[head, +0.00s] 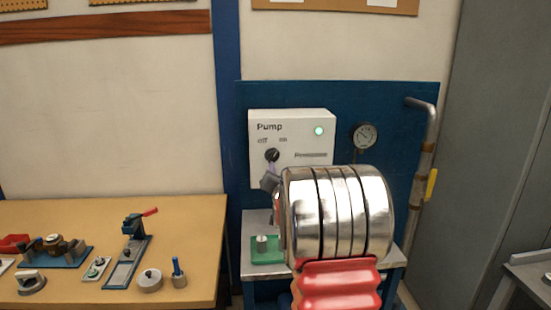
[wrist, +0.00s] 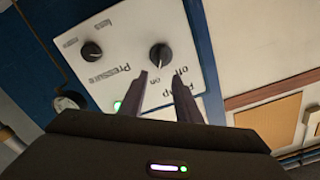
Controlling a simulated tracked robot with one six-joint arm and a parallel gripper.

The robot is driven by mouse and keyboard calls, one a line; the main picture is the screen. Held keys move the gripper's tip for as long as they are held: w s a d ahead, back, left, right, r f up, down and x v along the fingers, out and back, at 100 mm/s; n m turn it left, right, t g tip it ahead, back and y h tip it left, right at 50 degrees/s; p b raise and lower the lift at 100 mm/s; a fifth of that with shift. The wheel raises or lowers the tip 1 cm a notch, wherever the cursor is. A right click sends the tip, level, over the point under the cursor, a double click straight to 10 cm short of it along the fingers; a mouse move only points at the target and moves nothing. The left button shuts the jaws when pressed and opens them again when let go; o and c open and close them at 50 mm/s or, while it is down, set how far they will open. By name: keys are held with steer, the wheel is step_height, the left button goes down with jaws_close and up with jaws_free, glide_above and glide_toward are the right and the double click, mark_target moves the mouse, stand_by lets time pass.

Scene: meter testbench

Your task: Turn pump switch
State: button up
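The white pump box (head: 293,123) is labelled "Pump" and stands against the blue panel. The black pump switch (head: 272,155) is a round knob at its left, below the off and on marks. The knob also shows in the wrist view (wrist: 160,56), where its pointer direction is too small to be sure of. My gripper (wrist: 160,76) is open and empty. Its two dark fingers point at the box, with the knob just beyond and between the tips. Contact cannot be told. In the head view my arm hides most of the gripper.
A green lamp (head: 318,131) glows on the box. A second knob (wrist: 91,52) is by the "Pressure" label. A round gauge (head: 365,136) and a pipe with a yellow handle (head: 431,185) are to the right. A wooden bench (head: 190,215) with several tools is at left.

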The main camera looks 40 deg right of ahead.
mark_target(275, 156)
steer(key=shift+x, duration=6.4)
steer(key=shift+c, duration=0.5)
steer(key=shift+s, duration=0.1)
jaws_close()
steer(key=shift+d, duration=0.15)
